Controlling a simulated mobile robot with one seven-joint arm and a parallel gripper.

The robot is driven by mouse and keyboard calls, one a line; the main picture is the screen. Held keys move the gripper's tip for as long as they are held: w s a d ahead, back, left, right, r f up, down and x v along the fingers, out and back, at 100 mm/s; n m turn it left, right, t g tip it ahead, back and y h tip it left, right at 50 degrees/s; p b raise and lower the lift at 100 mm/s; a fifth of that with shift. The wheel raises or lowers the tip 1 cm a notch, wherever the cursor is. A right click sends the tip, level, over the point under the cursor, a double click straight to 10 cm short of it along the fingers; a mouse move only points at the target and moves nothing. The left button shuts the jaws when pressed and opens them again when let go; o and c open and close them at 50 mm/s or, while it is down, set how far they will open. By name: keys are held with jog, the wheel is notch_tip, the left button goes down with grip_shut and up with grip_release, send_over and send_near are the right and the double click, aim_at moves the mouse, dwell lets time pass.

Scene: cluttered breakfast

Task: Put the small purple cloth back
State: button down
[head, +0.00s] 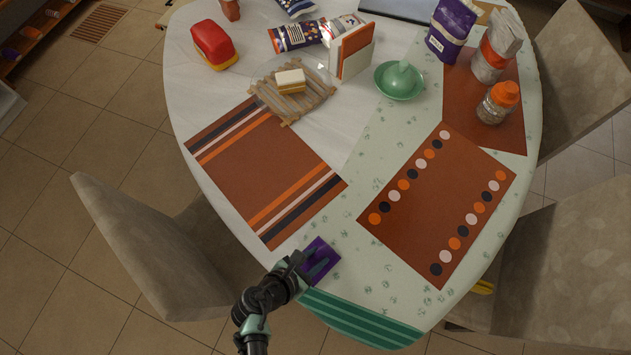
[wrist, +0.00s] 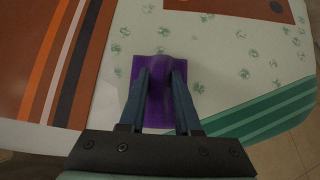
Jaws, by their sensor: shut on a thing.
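The small purple cloth (head: 321,257) is at the near edge of the table, on the pale patterned runner close to its green striped end. In the wrist view the purple cloth (wrist: 150,112) lies between and around my fingers, with a raised fold pinched between them. My gripper (head: 312,265) points down at the cloth and is shut on it. The fingertips also show in the wrist view (wrist: 160,72). The cloth looks spread flat around the pinch; whether it touches the table everywhere I cannot tell.
A striped orange placemat (head: 262,170) lies left of the cloth and a dotted placemat (head: 437,205) lies right. Farther back stand a wooden trivet (head: 292,105) with a sandwich-like block (head: 290,81), a green dish (head: 399,82), a jar (head: 497,103) and bags. A chair (head: 165,250) stands left.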

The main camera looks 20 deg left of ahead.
jog(key=c, duration=0.6)
grip_release()
jog(key=v, duration=1.2)
jog(key=shift+p, duration=0.45)
jog(key=shift+r, duration=0.1)
